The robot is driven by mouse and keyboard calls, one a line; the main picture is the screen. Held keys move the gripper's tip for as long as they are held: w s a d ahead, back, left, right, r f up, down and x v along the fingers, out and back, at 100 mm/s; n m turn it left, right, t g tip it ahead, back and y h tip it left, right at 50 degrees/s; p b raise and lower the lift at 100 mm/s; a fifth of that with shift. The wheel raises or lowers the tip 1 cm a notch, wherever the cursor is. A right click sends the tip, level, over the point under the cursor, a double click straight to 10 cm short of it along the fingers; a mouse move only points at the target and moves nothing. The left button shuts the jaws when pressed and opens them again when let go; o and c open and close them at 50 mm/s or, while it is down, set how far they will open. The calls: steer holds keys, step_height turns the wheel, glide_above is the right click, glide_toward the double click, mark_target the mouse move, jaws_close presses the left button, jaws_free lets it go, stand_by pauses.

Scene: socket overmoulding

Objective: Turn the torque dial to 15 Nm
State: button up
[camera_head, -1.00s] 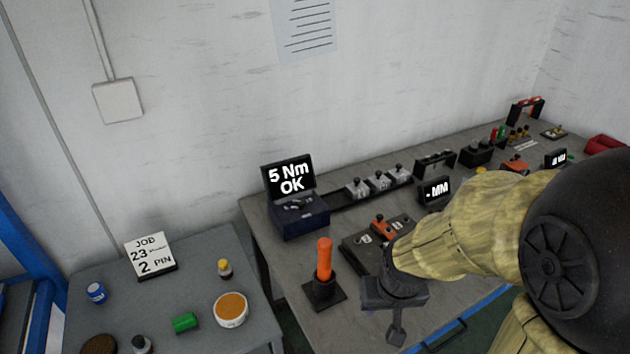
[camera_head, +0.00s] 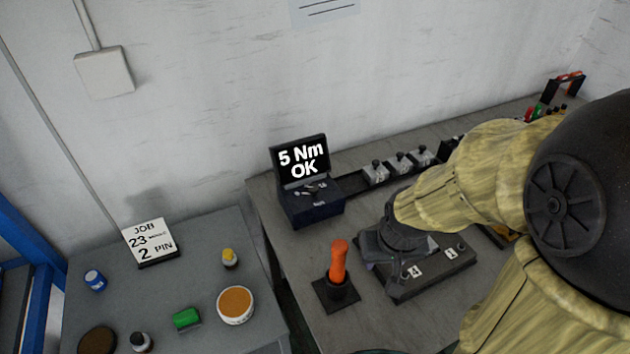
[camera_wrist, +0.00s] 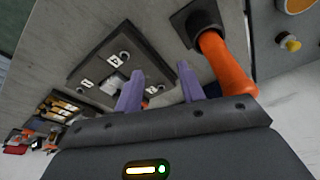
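The torque unit (camera_head: 318,210) is a dark blue box with a small dial (camera_head: 312,190) on its sloped top. Its screen (camera_head: 300,163) reads "5 Nm OK". The dial's exact pointer position is too small to read. My gripper (camera_wrist: 157,90) shows in the wrist view with its two purple fingers apart and nothing between them. In the head view my gripper (camera_head: 378,258) hangs over the left part of a dark numbered plate, in front and to the right of the torque unit, apart from it. The torque unit is not clearly seen in the wrist view.
An orange-handled tool (camera_head: 338,262) stands upright in a black holder left of my gripper; its handle (camera_wrist: 226,65) is close to the right finger in the wrist view. The numbered plate (camera_head: 436,275) lies below. Small grey switch boxes (camera_head: 400,163) line the back right of the torque unit.

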mark_target(314, 187)
steer(key=shift+o, duration=1.1)
steer(key=shift+w, duration=0.15)
steer(key=w+a+r+n+g+y+p, duration=0.1)
steer(key=w+r+n+p, duration=0.2)
steer(key=w+n, duration=0.3)
steer(key=w+a+r+n+y+p, duration=0.2)
steer(key=w+r+n+p, duration=0.2)
steer(key=w, duration=0.9)
steer(key=w+a+r+n+g+y+p, duration=0.1)
steer(key=w+a+r+n+p, duration=0.1)
steer(key=w+n, duration=0.6)
steer(key=shift+w+a+r+g+y+p, duration=0.2)
steer(key=shift+w+r+g+y+p, duration=0.1)
steer(key=shift+w+r+p, duration=0.55)
steer(key=shift+s+f, duration=0.15)
steer(key=shift+f, duration=0.05)
steer(key=p+x, duration=0.4)
steer(key=x, duration=1.3)
steer(key=shift+f, duration=0.25)
steer(key=c, duration=1)
